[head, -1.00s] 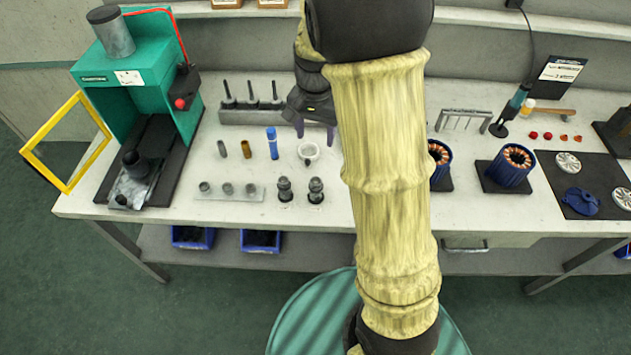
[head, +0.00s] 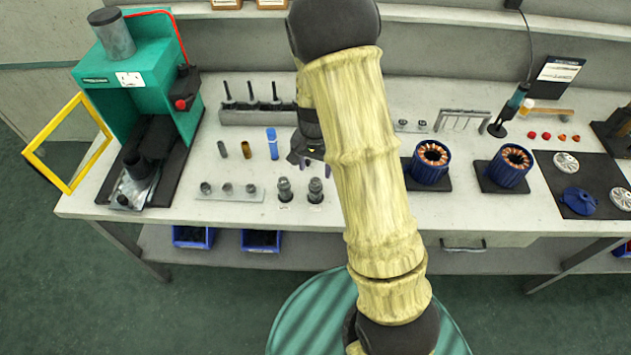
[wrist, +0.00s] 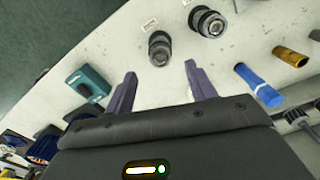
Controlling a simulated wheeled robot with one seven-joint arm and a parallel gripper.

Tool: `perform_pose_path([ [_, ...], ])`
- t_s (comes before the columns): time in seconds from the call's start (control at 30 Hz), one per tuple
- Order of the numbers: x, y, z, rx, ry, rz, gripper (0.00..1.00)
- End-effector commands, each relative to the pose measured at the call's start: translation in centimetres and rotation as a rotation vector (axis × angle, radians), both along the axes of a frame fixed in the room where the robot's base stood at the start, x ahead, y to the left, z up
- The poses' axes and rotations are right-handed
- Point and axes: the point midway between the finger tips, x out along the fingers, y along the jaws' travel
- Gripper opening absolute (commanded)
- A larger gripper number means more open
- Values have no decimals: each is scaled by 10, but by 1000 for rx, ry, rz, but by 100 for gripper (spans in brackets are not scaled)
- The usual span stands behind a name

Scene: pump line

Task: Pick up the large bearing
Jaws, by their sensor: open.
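I cannot tell for certain which part is the large bearing. Two dark, ringed cylindrical parts stand upright at the bench front, the left one (head: 284,190) and the right one (head: 316,190). The wrist view shows them too, one (wrist: 160,48) just beyond my fingertips and the other (wrist: 208,23) farther off. My gripper (head: 309,161) is low over the bench behind these parts. In the wrist view its two fingers (wrist: 160,74) are apart with nothing between the tips. The spot directly beneath my gripper is hidden.
A plate (head: 213,195) with small round parts lies front left. Behind is a grey rack (head: 235,118). Blue stators (head: 431,172) stand right; a green press (head: 145,65) stands left.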

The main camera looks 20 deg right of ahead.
Motion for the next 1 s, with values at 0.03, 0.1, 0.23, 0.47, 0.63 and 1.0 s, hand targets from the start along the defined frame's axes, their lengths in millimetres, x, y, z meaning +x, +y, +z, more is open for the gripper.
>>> perform_pose_path([
  [0.03, 0, 0, 0, 0, 0, -1, 56],
  [0.1, 0, 0, 0, 0, 0, -1, 56],
  [0.23, 0, -1, -7, 0, 1, -2, 56],
  [0.47, 1, -2, -37, 1, 4, -1, 56],
  [0.63, 2, -2, -51, 1, 1, -1, 56],
  [1.0, 2, -2, -52, 1, -1, -1, 56],
])
